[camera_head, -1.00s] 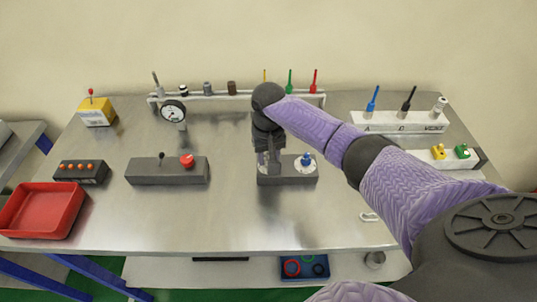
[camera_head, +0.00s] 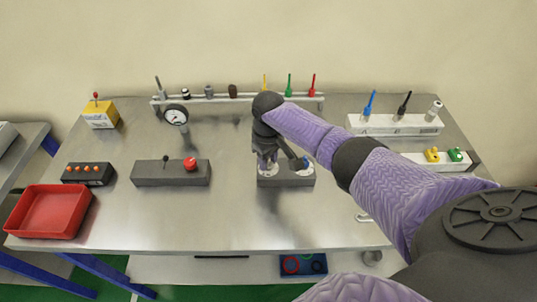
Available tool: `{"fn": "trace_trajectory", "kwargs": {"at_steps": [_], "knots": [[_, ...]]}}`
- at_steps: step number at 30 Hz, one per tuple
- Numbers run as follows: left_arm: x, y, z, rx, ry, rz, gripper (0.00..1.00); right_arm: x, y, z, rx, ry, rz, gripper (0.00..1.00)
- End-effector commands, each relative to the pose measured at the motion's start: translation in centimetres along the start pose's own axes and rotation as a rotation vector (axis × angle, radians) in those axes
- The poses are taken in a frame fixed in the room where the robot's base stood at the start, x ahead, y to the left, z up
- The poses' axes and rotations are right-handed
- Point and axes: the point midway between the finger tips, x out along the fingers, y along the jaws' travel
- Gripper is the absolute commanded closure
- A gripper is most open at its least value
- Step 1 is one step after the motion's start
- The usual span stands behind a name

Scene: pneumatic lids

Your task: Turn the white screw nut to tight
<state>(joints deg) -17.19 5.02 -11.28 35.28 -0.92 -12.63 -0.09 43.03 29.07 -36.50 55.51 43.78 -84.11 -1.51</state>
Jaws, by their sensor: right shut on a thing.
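A dark grey block (camera_head: 286,181) stands on the metal table, with two round white plates on top. My right gripper (camera_head: 268,164) points down over the block's left plate, its fingers shut around the white screw nut. The nut is almost wholly hidden by the fingers. A blue screw nut (camera_head: 306,163) sits on the block's right plate, partly covered by a dark part of my gripper. I cannot tell whether that part touches it. My left gripper is not in view.
A block with a red button (camera_head: 190,164) stands to the left. A pressure gauge (camera_head: 175,115) and a rail with several coloured tools (camera_head: 233,92) are behind. A white rack (camera_head: 395,125) stands at the back right. A red tray (camera_head: 48,211) is at the far left. The front middle is clear.

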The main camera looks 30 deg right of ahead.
Motion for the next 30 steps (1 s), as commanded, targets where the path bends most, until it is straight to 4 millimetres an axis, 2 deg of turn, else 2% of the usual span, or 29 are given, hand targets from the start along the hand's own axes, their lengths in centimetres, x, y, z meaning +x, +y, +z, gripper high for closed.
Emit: {"fn": "trace_trajectory", "kwargs": {"at_steps": [12, 30], "knots": [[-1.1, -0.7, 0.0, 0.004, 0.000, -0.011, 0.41, -0.1, 0.0, -0.1, -0.390, 0.004, 0.001, 1.00], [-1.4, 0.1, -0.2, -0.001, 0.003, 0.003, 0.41, -0.1, 0.0, -0.1, -0.912, 0.004, 0.002, 1.00]]}}
